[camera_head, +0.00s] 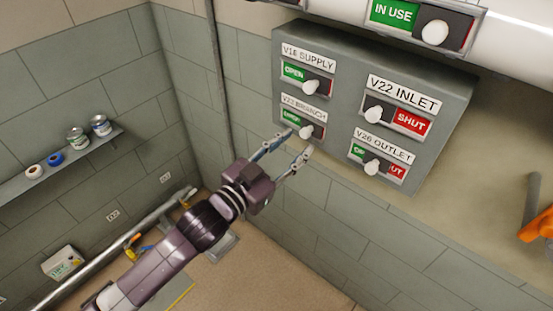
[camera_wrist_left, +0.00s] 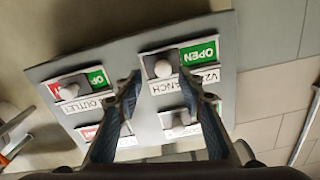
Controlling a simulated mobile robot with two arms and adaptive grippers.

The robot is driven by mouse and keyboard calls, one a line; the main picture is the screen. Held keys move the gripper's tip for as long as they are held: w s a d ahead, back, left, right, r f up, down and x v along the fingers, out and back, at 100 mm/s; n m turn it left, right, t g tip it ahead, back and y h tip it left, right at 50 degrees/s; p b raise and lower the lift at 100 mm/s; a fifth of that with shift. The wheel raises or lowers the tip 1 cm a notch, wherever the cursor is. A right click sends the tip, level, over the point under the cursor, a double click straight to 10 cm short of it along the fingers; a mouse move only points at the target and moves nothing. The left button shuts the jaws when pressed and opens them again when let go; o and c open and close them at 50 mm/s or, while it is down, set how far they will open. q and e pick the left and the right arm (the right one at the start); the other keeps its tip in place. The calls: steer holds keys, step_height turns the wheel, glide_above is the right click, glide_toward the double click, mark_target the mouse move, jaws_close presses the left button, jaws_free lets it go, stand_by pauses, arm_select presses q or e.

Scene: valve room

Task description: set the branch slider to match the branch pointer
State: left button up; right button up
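The branch slider, under a V22 or V23 BRANCH label, is on the grey panel (camera_head: 345,85). Its white knob (camera_head: 306,132) is at the right, with green OPEN (camera_head: 290,117) showing left of it. In the left wrist view, where the panel appears upside down, the knob (camera_wrist_left: 163,68) shows between my fingertips. My left gripper (camera_head: 297,143) is open, its two fingers apart just below and left of the knob. Contact cannot be told. I cannot make out a branch pointer. My right gripper is not in view.
The supply slider (camera_head: 312,86) shows OPEN, the inlet slider (camera_head: 374,114) SHUT; the outlet slider (camera_head: 372,167) is midway, with green and red showing. A white pipe (camera_head: 515,40) crosses above, carrying an IN USE slider (camera_head: 435,33). A shelf (camera_head: 60,165) with cans is at left.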

arm_select(q)
steer(key=v, duration=0.8)
steer(key=shift+s, duration=0.15)
